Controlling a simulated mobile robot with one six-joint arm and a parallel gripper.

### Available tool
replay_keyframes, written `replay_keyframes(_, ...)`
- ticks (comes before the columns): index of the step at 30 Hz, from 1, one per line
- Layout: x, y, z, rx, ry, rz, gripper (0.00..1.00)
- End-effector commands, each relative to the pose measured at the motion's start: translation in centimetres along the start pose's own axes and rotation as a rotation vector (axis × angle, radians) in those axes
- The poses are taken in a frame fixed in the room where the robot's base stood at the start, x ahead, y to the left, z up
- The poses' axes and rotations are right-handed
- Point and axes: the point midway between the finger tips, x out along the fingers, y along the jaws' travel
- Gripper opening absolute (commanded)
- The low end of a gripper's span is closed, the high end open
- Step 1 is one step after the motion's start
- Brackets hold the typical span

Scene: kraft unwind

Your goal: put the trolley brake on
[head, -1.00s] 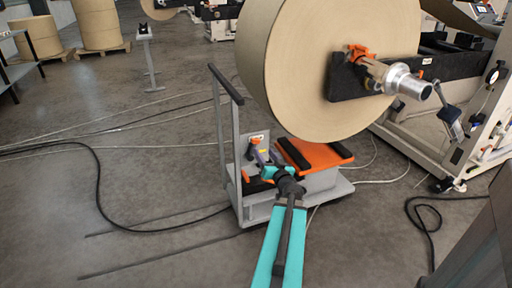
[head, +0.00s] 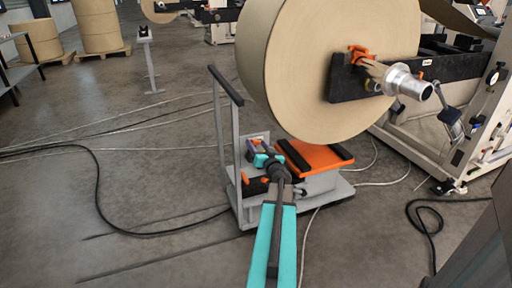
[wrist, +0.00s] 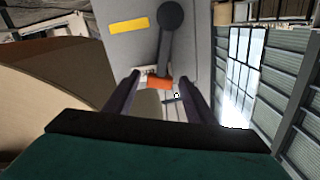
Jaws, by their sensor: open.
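The trolley (head: 330,190) stands on the floor under the big kraft roll, with an orange top (head: 318,157) and a tall grey handle frame (head: 217,115). In the wrist view, a grey panel (wrist: 120,48) carries a dark lever (wrist: 165,48) on a round pivot, with an orange end (wrist: 159,83) pointing down in the picture. My gripper (wrist: 159,73) is open, its two fingers on either side of the orange end; contact cannot be told. A small orange part (head: 245,178) shows low on the trolley's left side.
The kraft roll (head: 325,80) hangs close above the trolley on a shaft of the machine (head: 440,130) at right. Black cables (head: 105,190) lie on the floor to the left and right.

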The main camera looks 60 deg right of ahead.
Motion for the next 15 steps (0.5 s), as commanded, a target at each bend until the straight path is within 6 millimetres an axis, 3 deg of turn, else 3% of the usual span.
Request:
replay_keyframes(9, 0.13, -0.02, 0.00, 0.000, 0.000, 0.000, 0.50)
replay_keyframes(15, 0.12, -0.02, 0.02, 0.000, 0.000, 0.000, 0.18)
